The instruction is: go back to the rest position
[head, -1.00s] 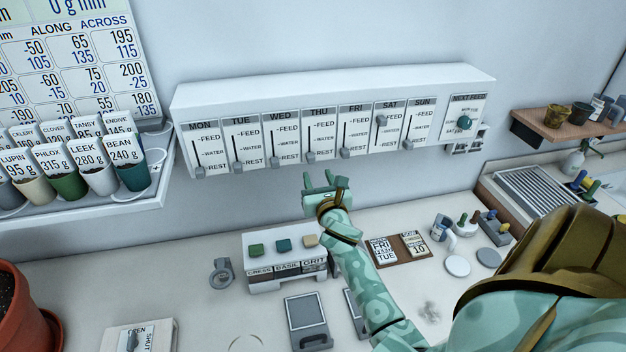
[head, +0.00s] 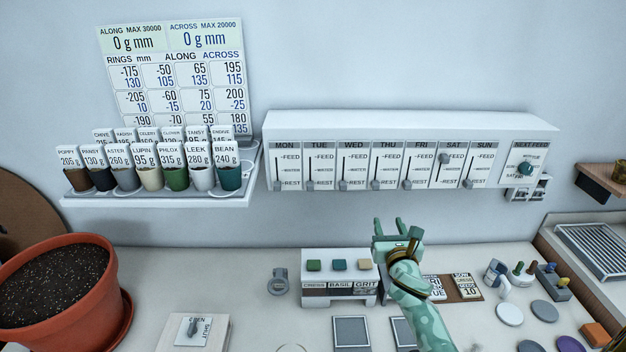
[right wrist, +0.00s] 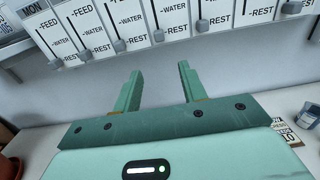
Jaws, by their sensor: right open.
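My right gripper (head: 387,224) is open and empty. It hangs in the air above the counter, below the weekday slider panel (head: 400,126) and beside the small button stand. In the right wrist view its two fingers (right wrist: 160,88) stand apart with nothing between them, pointing toward the panel's lower edge. My left gripper is not in view.
A white stand (head: 340,290) with three coloured buttons is close to my right gripper. A large terracotta pot (head: 62,290) is at left. A shelf (head: 160,198) of labelled cups hangs on the wall. Discs and small tools lie at right.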

